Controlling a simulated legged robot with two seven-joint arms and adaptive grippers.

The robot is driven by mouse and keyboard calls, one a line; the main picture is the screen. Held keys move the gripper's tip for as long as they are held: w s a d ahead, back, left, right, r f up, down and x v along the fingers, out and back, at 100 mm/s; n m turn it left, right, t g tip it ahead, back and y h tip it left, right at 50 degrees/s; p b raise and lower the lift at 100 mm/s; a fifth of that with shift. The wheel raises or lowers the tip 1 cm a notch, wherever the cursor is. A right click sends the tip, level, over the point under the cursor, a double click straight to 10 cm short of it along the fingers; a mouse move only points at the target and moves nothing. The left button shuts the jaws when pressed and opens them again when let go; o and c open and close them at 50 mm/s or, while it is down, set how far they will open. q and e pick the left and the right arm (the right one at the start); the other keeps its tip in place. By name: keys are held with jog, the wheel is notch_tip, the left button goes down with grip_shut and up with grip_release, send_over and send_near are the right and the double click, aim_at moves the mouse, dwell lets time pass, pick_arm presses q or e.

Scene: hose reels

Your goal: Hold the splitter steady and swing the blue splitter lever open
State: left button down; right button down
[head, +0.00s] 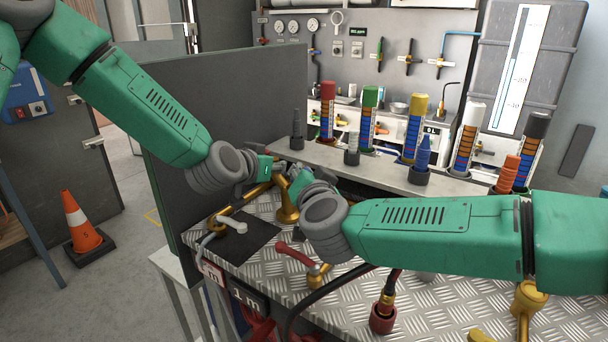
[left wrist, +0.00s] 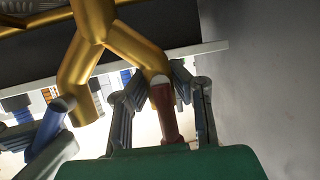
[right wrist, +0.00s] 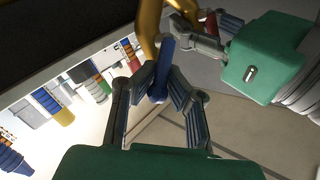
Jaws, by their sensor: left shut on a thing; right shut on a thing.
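The gold Y-shaped splitter (head: 286,205) stands at the far left part of the bench; its branches show in the left wrist view (left wrist: 95,30). My left gripper (left wrist: 160,90) is shut on the red splitter lever (left wrist: 166,112) at one branch. My right gripper (right wrist: 160,88) is shut on the blue splitter lever (right wrist: 162,65), which also shows in the left wrist view (left wrist: 52,122). In the head view both grippers are close together at the splitter, and my arms partly hide it and both levers.
A red-handled gold valve (head: 296,254) stands near the front bench edge. A dark mat (head: 250,237) lies left of it. A grey panel (head: 230,105) rises behind the left side. Colour-banded cylinders (head: 415,130) line the back shelf. A hose fitting (head: 384,312) stands in front.

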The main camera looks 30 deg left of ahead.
jog(key=shift+a+r+n+g+h, duration=0.15)
jog(key=shift+a+n+g+h, duration=0.15)
jog(key=shift+n+h, duration=0.15)
jog(key=shift+d, duration=0.1)
jog(key=c, duration=1.5)
grip_release()
jog(key=shift+c, duration=0.2)
jog(key=shift+s+d, duration=0.1)
jog(key=v, duration=1.1)
jog(key=shift+s+d, duration=0.15)
jog(key=shift+s, duration=0.05)
jog(key=shift+o, duration=0.3)
jog(key=shift+r, duration=0.1)
